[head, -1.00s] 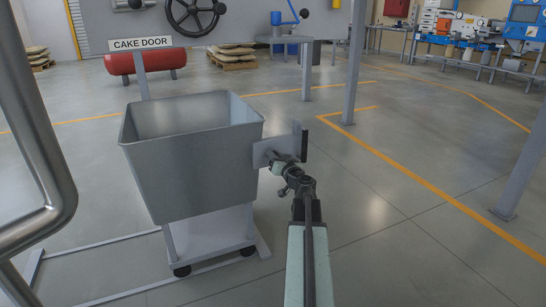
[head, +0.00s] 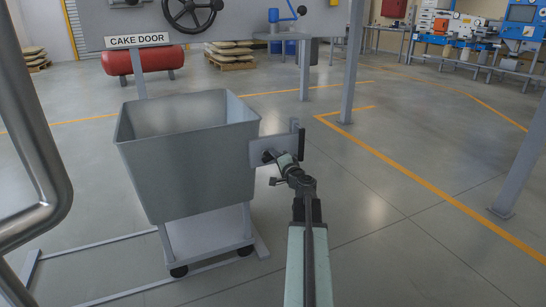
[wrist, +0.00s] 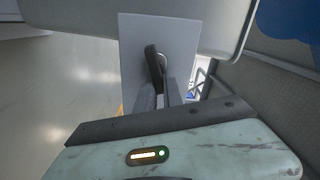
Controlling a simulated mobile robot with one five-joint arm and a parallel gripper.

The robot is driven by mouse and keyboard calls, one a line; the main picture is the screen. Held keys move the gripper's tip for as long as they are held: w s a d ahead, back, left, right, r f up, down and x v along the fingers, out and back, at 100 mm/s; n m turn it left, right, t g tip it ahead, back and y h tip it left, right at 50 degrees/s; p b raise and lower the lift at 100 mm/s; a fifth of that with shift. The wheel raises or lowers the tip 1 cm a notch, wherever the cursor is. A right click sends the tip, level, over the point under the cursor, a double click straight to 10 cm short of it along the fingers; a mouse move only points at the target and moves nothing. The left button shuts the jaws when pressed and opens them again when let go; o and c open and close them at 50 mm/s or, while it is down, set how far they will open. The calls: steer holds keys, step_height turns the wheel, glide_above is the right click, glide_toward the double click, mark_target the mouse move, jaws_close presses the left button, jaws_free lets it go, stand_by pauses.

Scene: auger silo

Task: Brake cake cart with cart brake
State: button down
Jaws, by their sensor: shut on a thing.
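The cake cart (head: 187,165) is a grey, open-topped bin on a wheeled frame, left of centre in the head view. A flat grey plate (head: 258,147) stands at its right side; it also fills the upper middle of the wrist view (wrist: 185,35). The cart brake shows as a dark lever (wrist: 151,62) in front of this plate. My gripper (head: 270,157) is at the plate, and in the wrist view its fingers (wrist: 160,92) are shut on the lever's lower part. The fingers hide the exact contact.
A CAKE DOOR sign (head: 137,40) stands behind the cart, with a red cylinder (head: 143,63) beyond. Floor rails (head: 110,242) run by the cart's base. Grey posts (head: 352,65) stand farther right. The floor right of my arm is mostly clear.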

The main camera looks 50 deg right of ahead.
steer(key=shift+f+m, duration=0.2)
steer(key=shift+m, duration=0.65)
steer(key=shift+f+m, duration=0.15)
steer(key=shift+m, duration=0.7)
steer(key=shift+d, duration=0.1)
steer(key=c, duration=1.5)
jaws_free()
steer(key=v, duration=0.7)
steer(key=shift+s, duration=0.35)
